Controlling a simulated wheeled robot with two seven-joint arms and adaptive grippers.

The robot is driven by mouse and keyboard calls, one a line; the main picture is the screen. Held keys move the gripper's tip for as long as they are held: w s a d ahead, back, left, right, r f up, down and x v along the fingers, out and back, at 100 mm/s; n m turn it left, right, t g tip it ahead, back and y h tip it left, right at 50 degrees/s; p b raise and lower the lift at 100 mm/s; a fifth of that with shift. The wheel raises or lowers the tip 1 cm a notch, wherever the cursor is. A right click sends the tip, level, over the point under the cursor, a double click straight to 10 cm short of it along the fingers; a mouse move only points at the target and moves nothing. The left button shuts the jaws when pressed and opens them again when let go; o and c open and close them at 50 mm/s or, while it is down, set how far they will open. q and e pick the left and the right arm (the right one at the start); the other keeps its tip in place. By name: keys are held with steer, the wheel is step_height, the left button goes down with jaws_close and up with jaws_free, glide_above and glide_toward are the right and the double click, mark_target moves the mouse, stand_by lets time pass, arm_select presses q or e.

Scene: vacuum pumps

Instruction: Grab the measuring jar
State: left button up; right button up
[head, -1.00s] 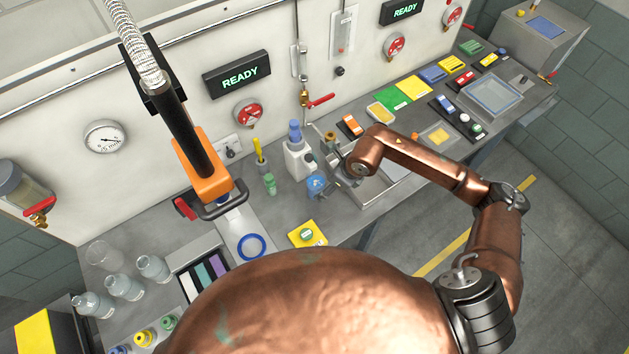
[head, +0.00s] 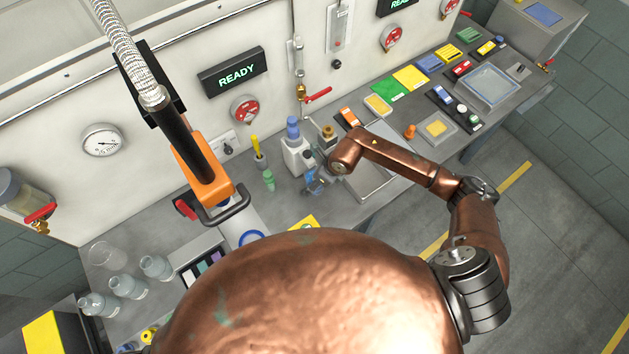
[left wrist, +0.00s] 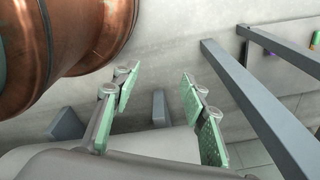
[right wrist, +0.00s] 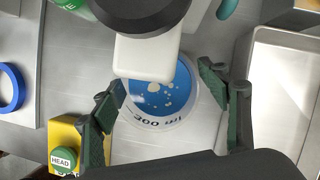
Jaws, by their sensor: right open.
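The measuring jar (right wrist: 158,98) is a clear round jar with blue contents and a "300 ml" mark. In the right wrist view it lies between the fingers of my right gripper (right wrist: 163,85), which is open, with one finger on each side. I cannot tell whether the fingers touch it. A white rounded block under a dark round part covers some of the jar. In the head view my right gripper (head: 315,182) is at the jar on the bench and largely hides it. My left gripper (left wrist: 157,85) is open and empty in the left wrist view; the head view does not show it.
A metal tray (head: 372,183) lies right of the jar. A yellow block with a green "HEAD" cap (right wrist: 63,158) and a blue ring (right wrist: 10,88) are near.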

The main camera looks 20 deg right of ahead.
steer(key=shift+c, duration=0.7)
steer(key=c, duration=0.8)
arm_select(q)
steer(key=shift+w, duration=0.3)
arm_select(e)
steer(key=c, duration=0.6)
